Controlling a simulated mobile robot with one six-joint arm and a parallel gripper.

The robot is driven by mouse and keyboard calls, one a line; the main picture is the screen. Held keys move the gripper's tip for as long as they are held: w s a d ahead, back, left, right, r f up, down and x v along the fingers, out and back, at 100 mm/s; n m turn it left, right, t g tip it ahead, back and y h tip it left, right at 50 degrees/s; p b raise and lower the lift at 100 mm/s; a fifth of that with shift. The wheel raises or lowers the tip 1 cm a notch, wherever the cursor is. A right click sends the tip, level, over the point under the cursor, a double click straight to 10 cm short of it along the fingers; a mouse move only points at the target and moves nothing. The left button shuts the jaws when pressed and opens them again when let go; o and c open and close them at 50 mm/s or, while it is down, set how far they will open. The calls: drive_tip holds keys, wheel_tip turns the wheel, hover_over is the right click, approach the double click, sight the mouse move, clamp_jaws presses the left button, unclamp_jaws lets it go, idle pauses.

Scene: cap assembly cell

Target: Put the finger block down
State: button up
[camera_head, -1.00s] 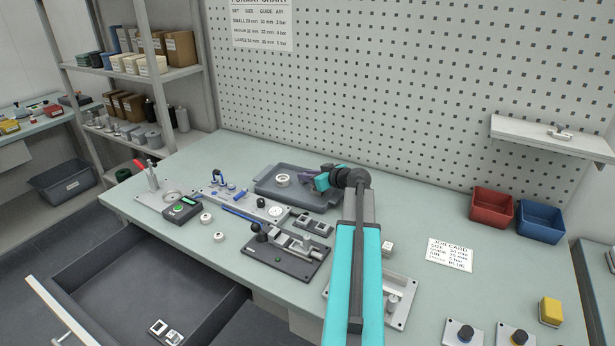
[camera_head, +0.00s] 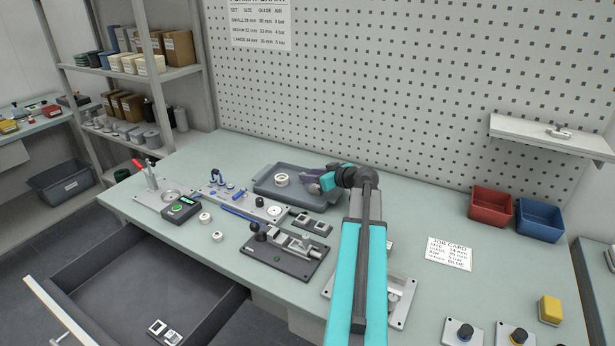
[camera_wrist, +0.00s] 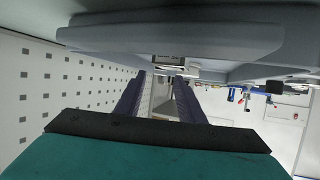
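My gripper (camera_head: 316,182) has dark purple fingers and is at the right end of the grey tray on the bench. In the wrist view its two fingers (camera_wrist: 163,78) reach toward a small pale and grey block (camera_wrist: 175,62), which looks like the finger block and sits at the fingertips. The fingers appear closed on it, though the contact is small and partly hidden. In the head view a greyish piece (camera_head: 313,189) shows below the fingers, close to the tray (camera_head: 268,186). I cannot tell whether it touches the tray.
Fixtures (camera_head: 285,262) and a dark pad with blocks (camera_head: 312,222) stand in front. Another block (camera_head: 165,332) lies in the open drawer. Red (camera_head: 491,205) and blue (camera_head: 540,220) bins stand right. Pegboard rises behind.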

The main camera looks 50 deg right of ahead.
drive_tip(key=b+v, duration=0.1)
drive_tip(key=v, duration=0.7)
drive_tip(key=shift+s+r, duration=0.15)
drive_tip(key=shift+s, duration=0.25)
idle(0.3)
